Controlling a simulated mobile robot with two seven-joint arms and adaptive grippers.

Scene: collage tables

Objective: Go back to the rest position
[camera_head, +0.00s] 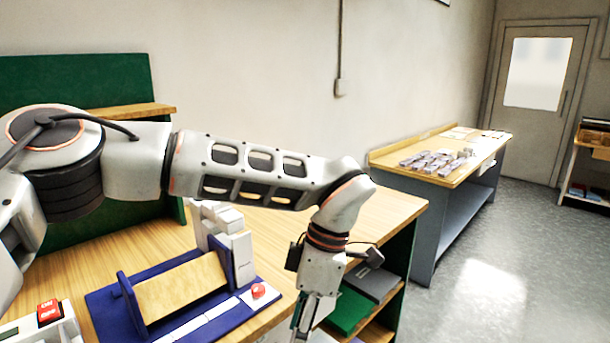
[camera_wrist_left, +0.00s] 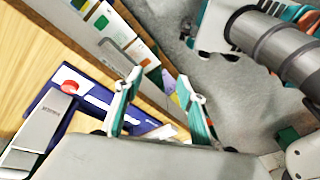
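My left arm (camera_head: 260,175) reaches in from the left across the head view, its wrist bent downward over the right end of the wooden table (camera_head: 390,215). My left gripper (camera_head: 303,325) hangs beside the table's front right part, cut by the bottom edge of the view. In the left wrist view its two teal-edged fingers (camera_wrist_left: 160,98) stand apart with nothing held between them. My right gripper does not show in a way I can identify.
Shelves with a green item (camera_head: 348,310) are under the table. A second table (camera_head: 465,150) and open grey floor (camera_head: 480,300) lie right.

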